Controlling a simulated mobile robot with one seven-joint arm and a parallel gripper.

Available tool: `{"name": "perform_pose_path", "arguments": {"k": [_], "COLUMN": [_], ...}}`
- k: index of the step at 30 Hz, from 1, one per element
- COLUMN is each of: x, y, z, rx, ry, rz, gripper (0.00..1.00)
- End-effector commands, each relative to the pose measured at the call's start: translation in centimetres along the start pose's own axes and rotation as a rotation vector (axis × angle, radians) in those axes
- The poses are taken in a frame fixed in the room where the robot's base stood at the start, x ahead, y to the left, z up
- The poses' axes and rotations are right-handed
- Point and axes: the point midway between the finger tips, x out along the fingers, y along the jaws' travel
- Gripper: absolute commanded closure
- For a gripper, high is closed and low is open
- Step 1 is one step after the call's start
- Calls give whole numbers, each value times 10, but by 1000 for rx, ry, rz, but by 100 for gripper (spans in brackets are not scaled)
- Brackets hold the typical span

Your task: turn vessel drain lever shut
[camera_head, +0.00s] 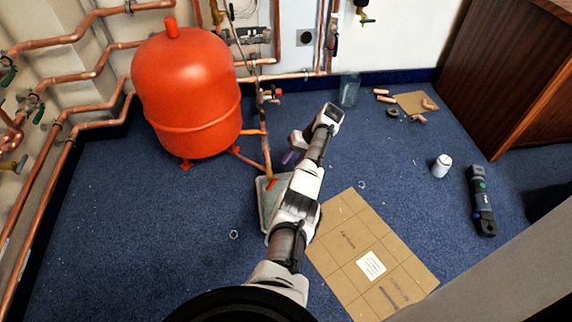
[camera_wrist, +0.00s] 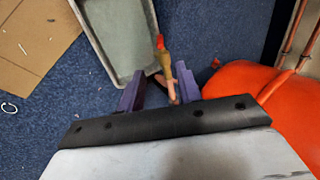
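The red expansion vessel (camera_head: 187,90) stands on the carpet at the left, and part of it shows at the right of the wrist view (camera_wrist: 285,95). The drain's red lever (camera_head: 271,183) is low beside the vessel, above a grey tray. In the wrist view the red lever (camera_wrist: 160,42) tops a brass valve body (camera_wrist: 166,63) on a copper stub. My gripper (camera_wrist: 159,70) has its purple fingers apart, with the valve showing between and just past their tips. I cannot tell whether either finger touches it. In the head view my gripper (camera_head: 292,156) is mostly hidden by its wrist.
The grey tray (camera_wrist: 123,12) lies below the valve. Copper pipes (camera_head: 266,150) run beside the vessel and along the walls. A cardboard sheet (camera_head: 340,250) lies right of the tray. A white can (camera_head: 441,167) and a dark tool (camera_head: 481,200) are farther right on the carpet.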

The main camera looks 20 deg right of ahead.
Motion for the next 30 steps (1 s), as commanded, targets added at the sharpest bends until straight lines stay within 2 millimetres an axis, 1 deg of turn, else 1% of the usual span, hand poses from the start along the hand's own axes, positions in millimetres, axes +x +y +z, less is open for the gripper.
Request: {"name": "perform_pose_path", "arguments": {"k": [1, 3, 11, 13, 16, 19, 20, 24, 26, 30], "x": [-5, -8, -9, -9, -6, 6, 11, 34, 41, 51], "y": [0, 0, 0, 0, -6, -19, -24, -52, -64, -97], "z": [0, 0, 0, 0, 0, 3, 4, 12, 16, 25], "rx": [0, -1, -1, 0, 11, 46, 59, 108, 114, 85], "ry": [1, 0, 0, 0, -8, -23, -25, -6, 22, 127], "rz": [1, 1, 1, 2, 30, 121, 159, 389, 488, 686], "gripper": [65, 65, 65, 72, 85, 98, 100, 100, 100, 100]}}
